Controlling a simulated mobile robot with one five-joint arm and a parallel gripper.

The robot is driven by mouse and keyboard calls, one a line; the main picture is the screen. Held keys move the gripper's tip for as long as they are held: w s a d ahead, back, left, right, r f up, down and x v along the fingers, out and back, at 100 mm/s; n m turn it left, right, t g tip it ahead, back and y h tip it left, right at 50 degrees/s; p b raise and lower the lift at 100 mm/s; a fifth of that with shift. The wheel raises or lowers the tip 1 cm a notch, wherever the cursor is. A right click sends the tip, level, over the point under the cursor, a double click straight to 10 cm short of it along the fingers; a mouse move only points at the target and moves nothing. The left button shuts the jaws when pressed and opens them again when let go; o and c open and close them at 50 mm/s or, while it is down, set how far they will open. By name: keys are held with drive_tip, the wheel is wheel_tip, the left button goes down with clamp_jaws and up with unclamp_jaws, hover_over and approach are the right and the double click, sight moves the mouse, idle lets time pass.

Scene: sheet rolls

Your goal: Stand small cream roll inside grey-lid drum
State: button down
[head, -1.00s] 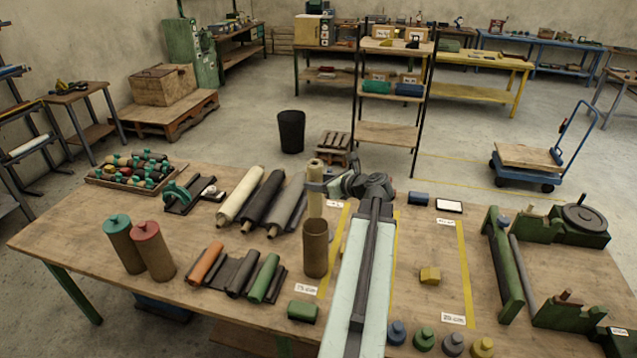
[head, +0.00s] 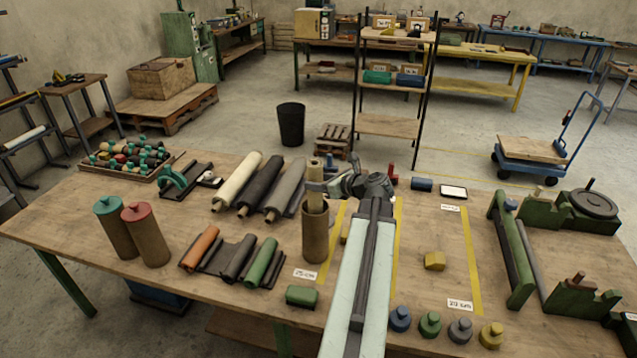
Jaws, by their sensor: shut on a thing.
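My gripper (head: 317,187) is shut on the small cream roll (head: 315,170) and holds it upright over the open brown drum (head: 315,240). The roll's lower end is at the drum's mouth and appears to be just inside it; the gripper is a little above the rim. The drum stands upright on the table without a lid. A grey lid (head: 460,330) with a knob lies at the front right, in a row with a blue lid (head: 400,319), a green lid (head: 430,324) and a yellow lid (head: 491,334).
Teal-lid (head: 116,230) and red-lid (head: 146,238) drums stand at the left. Large cream (head: 237,185), black and grey rolls lie behind the open drum. Orange (head: 200,247), dark and green (head: 262,262) rolls lie left of it.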

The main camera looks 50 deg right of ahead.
sight(321, 207)
drive_tip(key=shift+f+b, duration=4.85)
drive_tip(key=shift+f, duration=0.3)
drive_tip(key=c, duration=0.5)
unclamp_jaws()
drive_tip(key=p+v, duration=0.3)
drive_tip(key=v, duration=0.5)
